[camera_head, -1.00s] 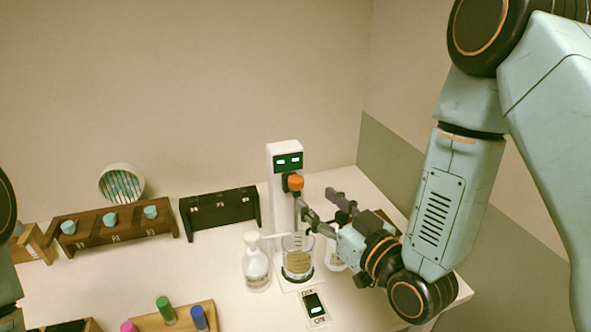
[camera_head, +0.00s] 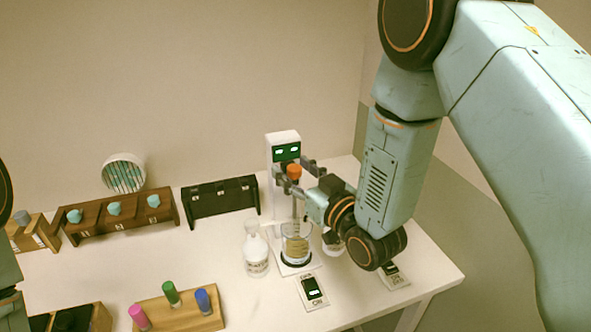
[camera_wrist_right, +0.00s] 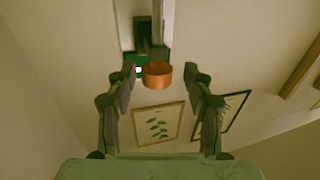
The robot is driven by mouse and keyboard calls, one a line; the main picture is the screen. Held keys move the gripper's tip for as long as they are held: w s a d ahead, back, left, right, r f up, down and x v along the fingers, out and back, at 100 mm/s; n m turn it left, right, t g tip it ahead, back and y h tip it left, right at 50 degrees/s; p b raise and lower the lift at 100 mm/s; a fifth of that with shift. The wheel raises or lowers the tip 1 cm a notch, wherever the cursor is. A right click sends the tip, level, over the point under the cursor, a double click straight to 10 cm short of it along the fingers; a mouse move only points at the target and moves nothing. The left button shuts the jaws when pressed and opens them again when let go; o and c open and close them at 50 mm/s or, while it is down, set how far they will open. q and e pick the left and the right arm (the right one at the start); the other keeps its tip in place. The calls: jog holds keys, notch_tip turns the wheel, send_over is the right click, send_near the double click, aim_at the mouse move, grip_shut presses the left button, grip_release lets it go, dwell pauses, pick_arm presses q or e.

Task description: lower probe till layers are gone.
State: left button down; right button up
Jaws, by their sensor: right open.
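A white stand (camera_head: 283,142) with a green display holds a probe with an orange knob (camera_head: 294,171). The probe's thin shaft (camera_head: 294,207) runs down into a glass beaker (camera_head: 297,243) of yellowish-brown liquid; its tip is hard to make out. My right gripper (camera_head: 295,173) is open at knob height, its fingers to either side of the knob. In the right wrist view the orange knob (camera_wrist_right: 157,74) shows between the two fingers (camera_wrist_right: 160,84), with gaps on both sides. My left gripper is out of view.
Switch plates (camera_head: 313,291) lie in front.

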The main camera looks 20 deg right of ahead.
jog(key=shift+w+d+f, duration=0.15)
jog(key=shift+w+d, duration=0.1)
jog(key=shift+c, duration=0.6)
jog(key=shift+w+a+f, duration=0.15)
jog(key=shift+w+f, duration=0.05)
jog(key=shift+w, duration=0.15)
jog(key=c, duration=0.3)
jog(key=shift+s+r, duration=0.1)
jog(key=shift+s, duration=0.1)
grip_shut()
